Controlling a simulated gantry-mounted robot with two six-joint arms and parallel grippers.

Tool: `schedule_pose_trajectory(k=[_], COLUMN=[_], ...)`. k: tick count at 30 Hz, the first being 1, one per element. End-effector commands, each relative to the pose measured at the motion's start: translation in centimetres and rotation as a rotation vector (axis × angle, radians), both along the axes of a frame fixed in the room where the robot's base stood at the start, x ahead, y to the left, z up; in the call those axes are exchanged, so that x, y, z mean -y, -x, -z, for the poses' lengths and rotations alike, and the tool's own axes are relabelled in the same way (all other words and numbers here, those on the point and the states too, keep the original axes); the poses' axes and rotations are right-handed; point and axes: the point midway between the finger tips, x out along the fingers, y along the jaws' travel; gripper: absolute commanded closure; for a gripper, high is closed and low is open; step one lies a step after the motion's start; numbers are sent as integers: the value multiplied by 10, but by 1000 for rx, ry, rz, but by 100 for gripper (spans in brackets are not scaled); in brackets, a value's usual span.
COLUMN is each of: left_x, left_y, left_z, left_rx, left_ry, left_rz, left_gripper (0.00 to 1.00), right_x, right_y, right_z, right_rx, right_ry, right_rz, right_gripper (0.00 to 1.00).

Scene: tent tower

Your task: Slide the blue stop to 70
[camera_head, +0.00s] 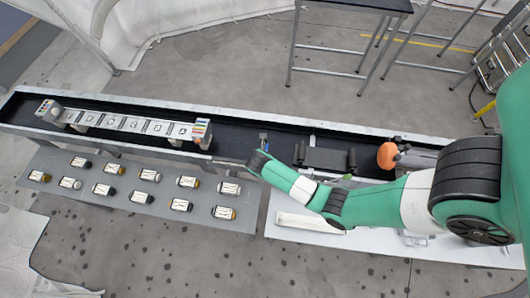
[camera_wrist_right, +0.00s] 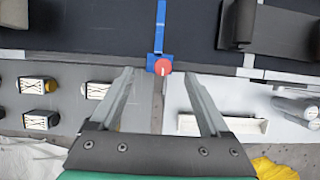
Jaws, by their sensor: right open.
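The blue stop (camera_wrist_right: 160,38) shows in the right wrist view as a narrow blue bar across the dark channel, with a blue block and a round red knob (camera_wrist_right: 163,67) at its near end. In the head view the blue stop (camera_head: 264,138) is small and partly hidden by my right gripper. My right gripper (camera_wrist_right: 158,76) is open, with its two fingers apart on either side of the knob and no visible contact. It also shows in the head view (camera_head: 256,159), at the channel's near edge. No scale number is legible. My left gripper is not in view.
The long dark channel (camera_head: 232,146) holds a rack of white cards (camera_head: 120,122) at left and an orange ball (camera_head: 387,155) at right. Several small labelled cylinders lie on a grey panel (camera_head: 150,209) in front. A white tray (camera_wrist_right: 222,124) lies right of my right gripper.

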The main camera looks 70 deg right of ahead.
Motion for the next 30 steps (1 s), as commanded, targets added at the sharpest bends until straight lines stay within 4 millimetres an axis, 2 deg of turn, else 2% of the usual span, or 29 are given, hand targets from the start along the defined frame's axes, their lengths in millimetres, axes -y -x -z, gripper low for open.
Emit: schedule_pose_trajectory(k=[1,6,16,27,29,30], left_x=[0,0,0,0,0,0], left_y=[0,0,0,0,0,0], left_z=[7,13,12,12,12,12], left_rx=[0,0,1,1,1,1], left_ry=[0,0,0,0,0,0], left_rz=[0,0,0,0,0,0], left_gripper=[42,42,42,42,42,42], right_x=[4,12,14,14,14,14], right_y=[0,-2,-3,-3,-3,-3], right_z=[12,31,34,33,33,33], right_rx=[-2,-1,2,1,1,1], right_ry=[-1,0,1,1,1,1], right_rz=[2,0,-1,0,0,0], right_gripper=[20,20,22,88,99,100])
